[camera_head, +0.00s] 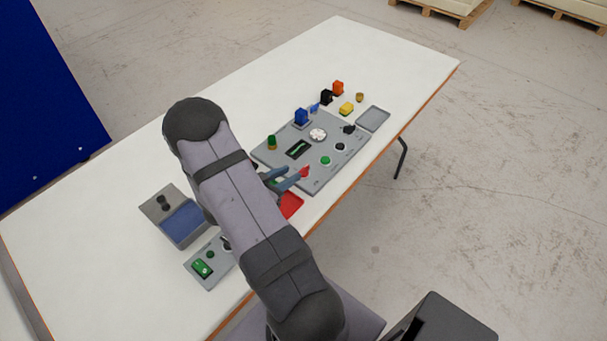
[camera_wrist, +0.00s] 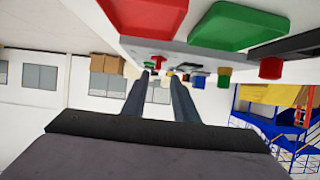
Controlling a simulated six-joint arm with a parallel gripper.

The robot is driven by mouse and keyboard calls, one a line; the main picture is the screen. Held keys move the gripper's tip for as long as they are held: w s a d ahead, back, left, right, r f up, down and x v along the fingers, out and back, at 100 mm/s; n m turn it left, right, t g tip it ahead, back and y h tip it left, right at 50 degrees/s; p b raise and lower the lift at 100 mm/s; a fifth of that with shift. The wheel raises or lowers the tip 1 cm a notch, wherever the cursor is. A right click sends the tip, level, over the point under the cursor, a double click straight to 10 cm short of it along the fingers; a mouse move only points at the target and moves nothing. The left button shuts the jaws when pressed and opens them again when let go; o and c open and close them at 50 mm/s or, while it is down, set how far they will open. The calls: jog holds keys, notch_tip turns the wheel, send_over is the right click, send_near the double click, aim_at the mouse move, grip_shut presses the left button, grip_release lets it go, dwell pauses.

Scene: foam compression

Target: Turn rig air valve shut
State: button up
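The rig is a grey panel (camera_head: 278,150) lying on the white table, with a dial, a small screen and buttons. A small red part (camera_head: 305,171) at its near edge may be the air valve's handle; no label is legible. My gripper (camera_head: 297,176) points at it from the left, low over the panel. Its fingers (camera_wrist: 158,75) are apart in the wrist view, with a clear gap. A small red part (camera_wrist: 149,65) shows by the left fingertip; I cannot tell whether they touch. My arm hides part of the panel's left side.
A red tray (camera_head: 293,205) lies just below the gripper. A grey box with a blue inside (camera_head: 182,222) and a grey board with a green switch (camera_head: 203,267) lie left of my arm. Small coloured blocks and a grey tray (camera_head: 373,118) are beyond the rig. The far right tabletop is clear.

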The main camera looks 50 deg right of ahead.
aim_at(303, 169)
jog(key=shift+s+d, duration=0.15)
jog(key=shift+s, duration=0.1)
jog(key=shift+d+f, duration=0.15)
jog(key=shift+d, duration=0.25)
jog(key=shift+p+x, duration=0.75)
jog(key=shift+x, duration=2.4)
jog(key=shift+c, duration=0.4)
grip_shut()
